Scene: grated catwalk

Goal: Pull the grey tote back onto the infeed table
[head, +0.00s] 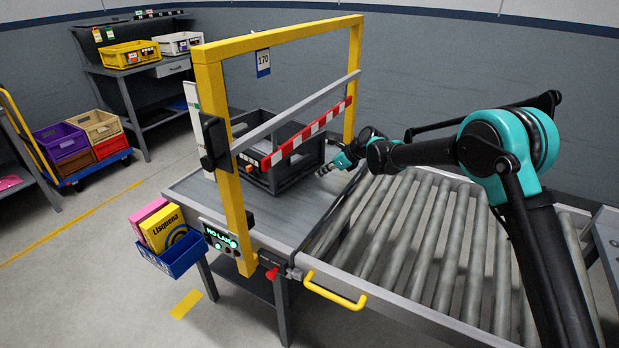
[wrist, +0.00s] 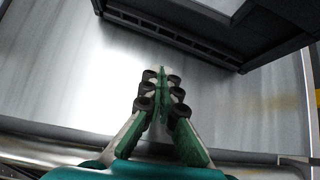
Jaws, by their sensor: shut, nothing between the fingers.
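The dark grey tote (head: 296,176) stands on the grey infeed table (head: 215,205), behind the red and white striped bar (head: 305,133) of a yellow gate frame (head: 232,180). Something pale lies inside it; most of its contents are hidden. My gripper (head: 322,172) is at the tote's near right side, low over the table by the roller edge. In the wrist view my gripper (wrist: 163,75) has its green fingers together with nothing between them. The tote's dark wall (wrist: 185,38) is ahead and to the right there, apart from the fingertips, with bare table (wrist: 60,85) at left.
A roller conveyor (head: 430,240) adjoins the table at right, under my arm. A control box (head: 220,240), red knob (head: 271,273) and yellow handle (head: 335,291) are on the front side. A blue bin (head: 172,258) holds boxes. The table left of the tote is clear.

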